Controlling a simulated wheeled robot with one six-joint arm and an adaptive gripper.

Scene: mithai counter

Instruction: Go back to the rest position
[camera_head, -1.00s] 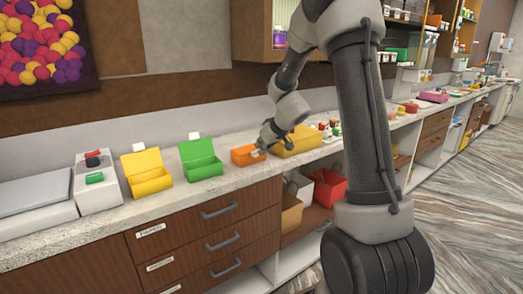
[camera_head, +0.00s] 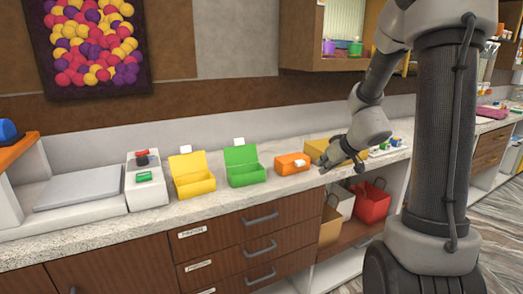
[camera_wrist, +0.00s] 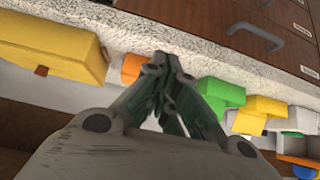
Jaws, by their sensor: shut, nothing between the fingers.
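My gripper (camera_head: 342,164) is at the front of the counter, just right of the orange box, under my arm that comes down from the upper right. In the wrist view my gripper (camera_wrist: 166,66) has its fingertips together with nothing between them. The wrist view looks along the counter edge, with the fingers over its speckled top. My wrist hides part of the yellow box behind it in the head view.
On the counter (camera_head: 105,228) stand an orange box (camera_head: 291,167), an open green box (camera_head: 246,175), an open yellow box (camera_head: 193,185), a larger yellow box (camera_head: 316,148) and a scale (camera_head: 80,188). Drawers with handles (camera_head: 262,247) lie below. A red bag (camera_head: 371,203) sits on the lower shelf.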

